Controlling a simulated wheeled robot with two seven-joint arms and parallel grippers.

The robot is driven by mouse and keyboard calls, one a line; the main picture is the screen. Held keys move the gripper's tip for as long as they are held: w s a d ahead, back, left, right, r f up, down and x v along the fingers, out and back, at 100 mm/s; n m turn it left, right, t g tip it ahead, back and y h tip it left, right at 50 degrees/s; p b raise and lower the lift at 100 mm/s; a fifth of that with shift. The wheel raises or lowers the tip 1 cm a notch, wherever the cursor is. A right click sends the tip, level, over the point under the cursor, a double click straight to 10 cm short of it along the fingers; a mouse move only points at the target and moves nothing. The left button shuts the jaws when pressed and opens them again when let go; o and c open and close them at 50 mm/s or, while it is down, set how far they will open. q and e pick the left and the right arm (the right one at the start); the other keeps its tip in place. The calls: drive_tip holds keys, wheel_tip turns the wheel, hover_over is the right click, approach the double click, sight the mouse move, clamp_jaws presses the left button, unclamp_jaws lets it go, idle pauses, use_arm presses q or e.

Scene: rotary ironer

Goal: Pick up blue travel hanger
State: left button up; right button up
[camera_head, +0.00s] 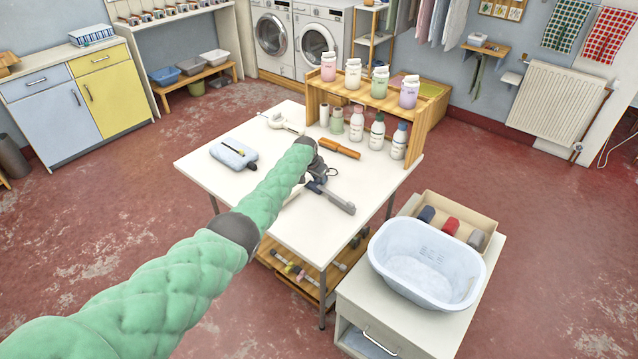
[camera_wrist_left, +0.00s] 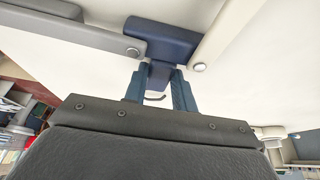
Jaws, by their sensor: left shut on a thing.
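The blue travel hanger shows in the left wrist view as a dark blue hub (camera_wrist_left: 162,38) with a grey folding arm at left and a pale arm at right. My left gripper (camera_wrist_left: 160,80) is shut on the hub's narrow stem, with one finger on each side. In the head view my left gripper (camera_head: 318,177) is over the middle of the white table (camera_head: 215,185). The hanger's grey arm (camera_head: 338,203) sticks out towards the front right, and my wrist hides much of the rest. I cannot tell whether the hanger touches the table. My right gripper is not in view.
A light blue pouch (camera_head: 233,153) lies at left and a white item (camera_head: 280,122) behind it. An orange-handled tool (camera_head: 340,148) lies just beyond my gripper. Several bottles and a wooden shelf (camera_head: 415,105) stand at the back. A pale basin (camera_head: 425,265) stands at front right.

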use_arm(q)
wheel_tip(320, 180, up, 10)
idle(0.7)
hover_over(318, 180)
drive_tip(key=d, duration=0.1)
drive_tip(key=f, duration=0.4)
drive_tip(key=shift+s+f, duration=0.25)
drive_tip(key=shift+w+a+f, duration=0.15)
drive_tip(key=shift+a+f, duration=0.05)
drive_tip(key=shift+f, duration=0.45)
drive_tip(key=shift+w+a+f, duration=0.1)
drive_tip(key=shift+a+f, duration=0.1)
drive_tip(key=shift+f, duration=0.4)
drive_tip(key=shift+w+f, duration=0.1)
drive_tip(key=shift+w, duration=0.05)
drive_tip(key=shift+f, duration=0.15)
